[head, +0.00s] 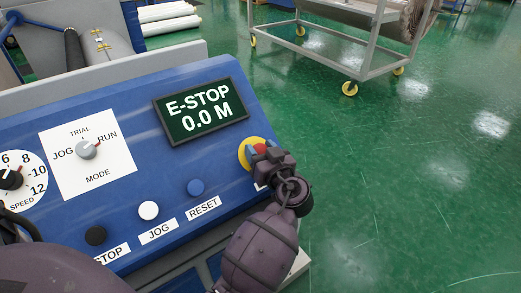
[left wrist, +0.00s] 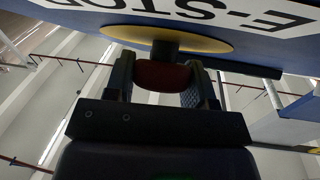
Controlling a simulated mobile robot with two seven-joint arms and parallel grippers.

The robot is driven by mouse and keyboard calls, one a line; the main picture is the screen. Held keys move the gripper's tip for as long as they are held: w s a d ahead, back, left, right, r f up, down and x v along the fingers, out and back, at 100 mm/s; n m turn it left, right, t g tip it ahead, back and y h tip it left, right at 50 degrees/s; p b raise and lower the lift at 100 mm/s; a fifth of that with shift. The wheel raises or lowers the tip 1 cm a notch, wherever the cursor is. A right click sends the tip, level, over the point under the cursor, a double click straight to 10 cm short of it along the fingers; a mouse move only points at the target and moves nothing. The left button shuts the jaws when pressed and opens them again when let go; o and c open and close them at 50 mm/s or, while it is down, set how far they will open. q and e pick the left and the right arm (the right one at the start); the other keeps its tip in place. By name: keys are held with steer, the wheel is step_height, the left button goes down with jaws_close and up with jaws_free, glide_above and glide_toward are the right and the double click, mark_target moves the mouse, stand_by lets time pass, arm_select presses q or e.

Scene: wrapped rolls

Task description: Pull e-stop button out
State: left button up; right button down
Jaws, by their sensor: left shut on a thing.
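The red e-stop button (head: 261,148) sits on a yellow round plate (head: 244,154) at the right end of the blue control panel (head: 215,165). My left gripper (head: 268,158) is at the button and covers part of it. In the left wrist view the red button (left wrist: 162,76) lies between the two fingers of the left gripper (left wrist: 160,82), which are shut on it. A dark stem joins the button to the yellow plate (left wrist: 185,40). The display (head: 201,111) reads E-STOP 0.0 M. My right gripper is not in view.
The panel also carries a blue RESET button (head: 196,187), a white JOG button (head: 149,210), a black STOP button (head: 95,235), a mode knob (head: 87,149) and a speed dial (head: 11,178). A wheeled cart (head: 345,70) stands behind. Green floor to the right is clear.

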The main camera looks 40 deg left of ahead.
arm_select(q)
steer(key=shift+s+d+r, duration=0.2)
steer(key=shift+d+r, duration=0.45)
steer(key=shift+r, duration=0.25)
steer(key=shift+c, duration=0.2)
steer(key=o, duration=1.3)
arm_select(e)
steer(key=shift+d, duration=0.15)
